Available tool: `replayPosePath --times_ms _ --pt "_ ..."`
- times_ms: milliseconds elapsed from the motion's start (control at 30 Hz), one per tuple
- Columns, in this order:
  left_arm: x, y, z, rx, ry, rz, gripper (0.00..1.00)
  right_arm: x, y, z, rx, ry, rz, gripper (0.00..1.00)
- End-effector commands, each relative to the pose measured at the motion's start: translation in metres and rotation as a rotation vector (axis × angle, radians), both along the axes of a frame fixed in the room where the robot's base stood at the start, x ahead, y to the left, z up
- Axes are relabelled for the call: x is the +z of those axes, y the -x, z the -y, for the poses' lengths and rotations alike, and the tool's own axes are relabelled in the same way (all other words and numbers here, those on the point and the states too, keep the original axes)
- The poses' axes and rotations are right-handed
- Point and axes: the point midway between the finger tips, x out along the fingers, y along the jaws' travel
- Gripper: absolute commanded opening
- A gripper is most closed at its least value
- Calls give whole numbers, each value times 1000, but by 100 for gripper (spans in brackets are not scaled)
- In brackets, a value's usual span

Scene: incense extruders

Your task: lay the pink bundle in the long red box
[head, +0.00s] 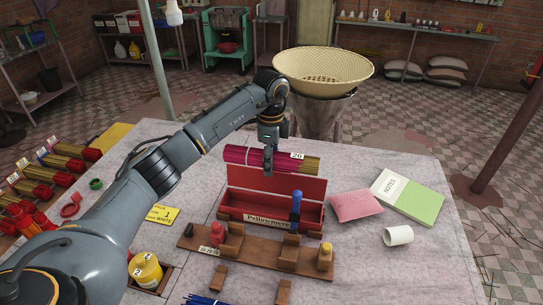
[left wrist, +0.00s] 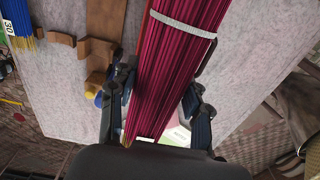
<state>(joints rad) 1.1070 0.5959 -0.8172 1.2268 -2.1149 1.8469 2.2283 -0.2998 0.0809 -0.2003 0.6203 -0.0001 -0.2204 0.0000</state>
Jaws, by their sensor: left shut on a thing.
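The pink bundle (head: 240,155) is a long bunch of magenta sticks with tan ends and a white tag. My left gripper (head: 271,162) is shut around its middle and holds it level, above and behind the red box. The long red box (head: 240,203) stands open on the table, its back panel upright and a "Yellowmere" label in front. In the left wrist view the bundle (left wrist: 178,60) runs between my left gripper's two fingers (left wrist: 158,110) and hides much of what lies below. My right gripper is not in view.
A dark blue upright object (head: 296,206) stands at the box's front right. A wooden rack (head: 205,246) lies before the box. A woven basket (head: 322,70) stands behind the table.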

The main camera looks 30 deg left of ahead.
Motion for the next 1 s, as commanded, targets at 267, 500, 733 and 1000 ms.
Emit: replayPosePath --times_ms 267,500,733,1000 --pt "-49 0 1 1 1 -3 32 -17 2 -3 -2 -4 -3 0" --pt "-95 0 0 0 1 -2 32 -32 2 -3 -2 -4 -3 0" --pt "-113 0 0 1 0 1 32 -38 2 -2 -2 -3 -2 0" --pt "-128 0 0 0 0 1 32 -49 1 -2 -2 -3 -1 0"
